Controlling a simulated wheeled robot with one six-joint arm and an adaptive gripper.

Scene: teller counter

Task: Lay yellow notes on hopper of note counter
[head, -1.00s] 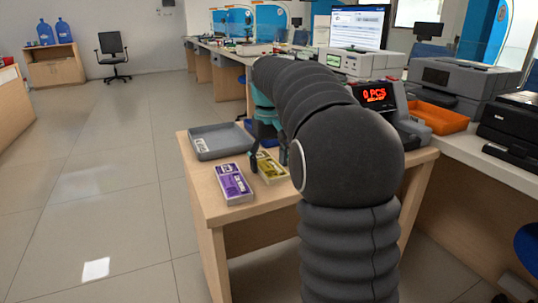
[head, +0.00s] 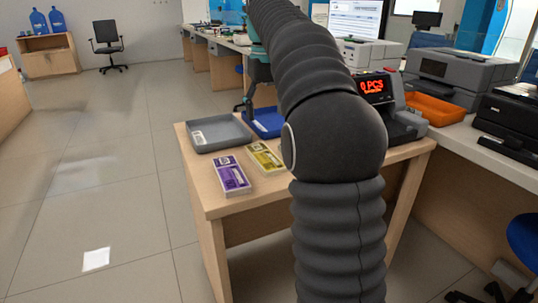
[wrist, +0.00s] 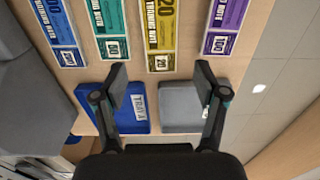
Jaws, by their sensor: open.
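The yellow notes (head: 264,157) lie flat on the wooden table beside the purple notes. In the wrist view the yellow notes (wrist: 161,30) lie between the green and purple bundles, beyond my fingertips. My gripper (wrist: 162,78) is open and empty, its fingers spread wide above the table. In the head view it is partly hidden behind my arm, raised above the trays. The note counter (head: 404,120) stands at the table's right side with a red "0 PCS" display. My arm covers its left part, and I cannot make out the hopper.
A grey tray (head: 219,133) and a blue tray (head: 267,122) sit at the table's far side. Purple notes (head: 231,175) lie left of the yellow ones. Green notes (wrist: 111,30) and blue notes (wrist: 59,32) show in the wrist view. An orange tray (head: 436,108) is right of the counter.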

